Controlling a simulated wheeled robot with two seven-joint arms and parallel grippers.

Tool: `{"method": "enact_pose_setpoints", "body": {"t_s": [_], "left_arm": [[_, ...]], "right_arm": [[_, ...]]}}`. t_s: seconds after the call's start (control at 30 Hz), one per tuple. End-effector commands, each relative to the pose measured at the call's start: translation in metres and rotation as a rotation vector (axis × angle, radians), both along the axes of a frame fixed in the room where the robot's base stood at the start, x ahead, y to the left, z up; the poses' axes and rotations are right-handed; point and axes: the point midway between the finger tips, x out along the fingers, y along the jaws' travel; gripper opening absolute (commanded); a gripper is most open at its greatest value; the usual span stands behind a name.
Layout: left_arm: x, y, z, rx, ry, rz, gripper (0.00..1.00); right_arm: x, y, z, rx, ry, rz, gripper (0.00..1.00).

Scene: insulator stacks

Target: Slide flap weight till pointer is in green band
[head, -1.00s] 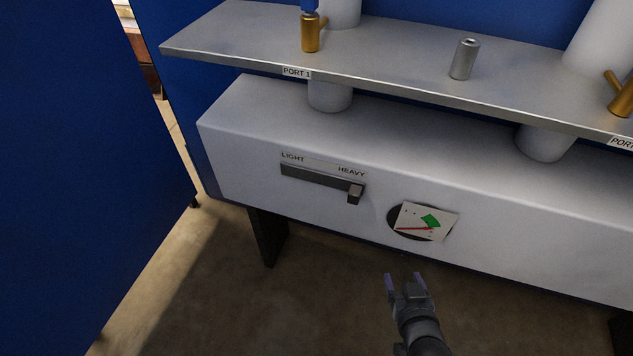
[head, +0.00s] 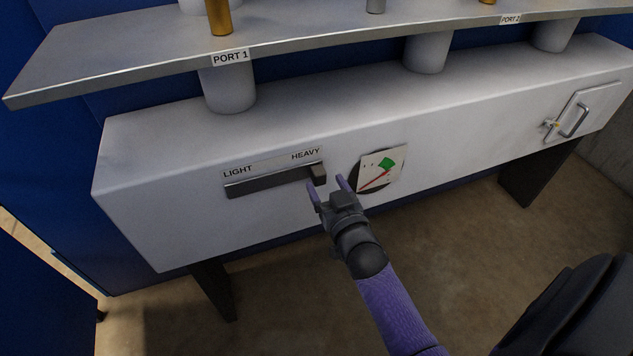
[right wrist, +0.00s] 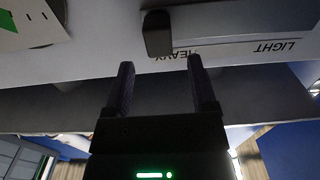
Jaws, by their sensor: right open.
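The flap weight is a small dark block (head: 318,174) at the HEAVY end of a dark slot (head: 265,183) marked LIGHT to HEAVY. It also shows in the right wrist view (right wrist: 157,34), beyond the fingertips. The gauge (head: 381,169) right of the slot has a red pointer (head: 374,181) at the lower left, outside the green band (head: 387,163). My right gripper (head: 328,184) is open and empty, with its fingers just below and right of the block. In the right wrist view its fingers (right wrist: 158,80) are apart with nothing between them. My left gripper is not in view.
A metal shelf (head: 130,68) labelled PORT 1 and PORT 2 overhangs the white box (head: 150,160). A small hatch with a handle (head: 576,120) is on the box's right end. Dark legs (head: 214,290) stand below; the floor in front is clear.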

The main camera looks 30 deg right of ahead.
Motion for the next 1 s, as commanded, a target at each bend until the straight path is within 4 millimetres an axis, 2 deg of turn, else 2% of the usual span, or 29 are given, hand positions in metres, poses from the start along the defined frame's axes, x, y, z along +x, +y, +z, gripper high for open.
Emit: {"method": "enact_pose_setpoints", "body": {"t_s": [0.1,0.2,0.5,0.57,0.87,1.0], "left_arm": [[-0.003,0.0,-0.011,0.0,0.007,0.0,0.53],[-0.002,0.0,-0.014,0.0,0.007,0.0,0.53],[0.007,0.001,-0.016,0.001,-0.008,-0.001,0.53],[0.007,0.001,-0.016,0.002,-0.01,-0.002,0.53],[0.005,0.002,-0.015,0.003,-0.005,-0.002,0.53],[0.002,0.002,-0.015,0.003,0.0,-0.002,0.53]], "right_arm": [[0.02,-0.004,-0.004,0.0,0.0,0.001,0.74],[0.029,-0.007,-0.002,-0.001,0.001,0.001,0.74],[0.033,-0.008,0.0,0.001,0.001,0.0,0.74],[0.033,-0.008,0.0,0.001,0.001,0.0,0.63],[0.033,-0.008,0.0,0.001,0.001,0.0,0.0],[0.033,-0.008,0.0,0.001,0.002,0.0,0.0]]}}
